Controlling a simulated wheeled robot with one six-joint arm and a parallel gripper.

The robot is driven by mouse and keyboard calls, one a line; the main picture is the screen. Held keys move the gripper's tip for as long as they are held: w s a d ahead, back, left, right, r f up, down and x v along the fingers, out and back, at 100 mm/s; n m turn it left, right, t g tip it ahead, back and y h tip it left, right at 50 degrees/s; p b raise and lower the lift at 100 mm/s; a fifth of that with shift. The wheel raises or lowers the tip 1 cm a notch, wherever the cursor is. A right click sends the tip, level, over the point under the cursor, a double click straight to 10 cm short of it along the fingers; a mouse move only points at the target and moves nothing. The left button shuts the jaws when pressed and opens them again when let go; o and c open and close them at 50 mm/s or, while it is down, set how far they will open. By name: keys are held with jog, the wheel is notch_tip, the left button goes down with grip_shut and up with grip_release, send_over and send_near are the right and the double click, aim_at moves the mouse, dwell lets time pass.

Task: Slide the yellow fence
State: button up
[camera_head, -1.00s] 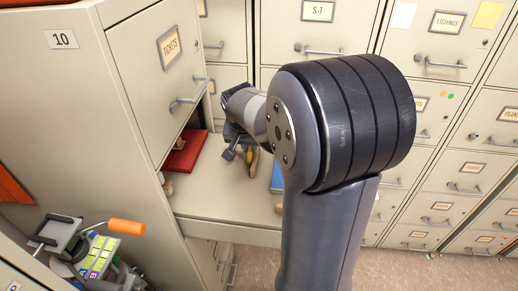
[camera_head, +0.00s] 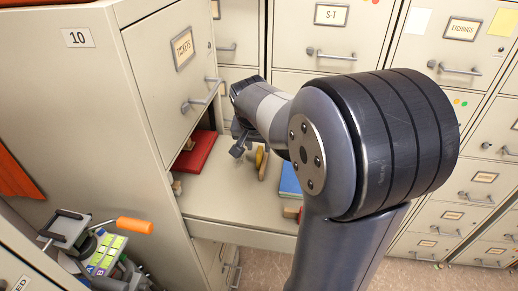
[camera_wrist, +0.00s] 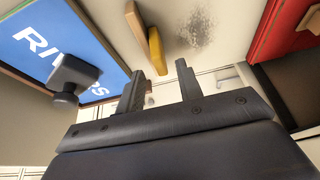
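The yellow fence (camera_head: 260,159) is a small upright yellow and wooden piece in the open drawer or shelf bay under the TICKETS drawer. In the wrist view the yellow fence (camera_wrist: 156,52) is a short yellow bar beside a brown wooden strip. My gripper (camera_head: 240,145) is just left of the fence in the head view, partly hidden by my arm. In the wrist view my gripper (camera_wrist: 160,78) has its two fingers apart with nothing held. The fence lies beyond the fingertips, nearer the left finger; I cannot tell whether they touch.
A red book (camera_head: 194,153) lies left of the gripper and a blue book (camera_head: 290,178), marked RIVERS in the wrist view, lies right. The TICKETS drawer (camera_head: 175,65) overhangs the left. A cart with an orange handle (camera_head: 134,225) stands at lower left. Bare surface (camera_head: 225,195) shows in front.

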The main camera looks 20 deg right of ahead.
jog(key=v, duration=0.8)
jog(key=shift+f, duration=0.15)
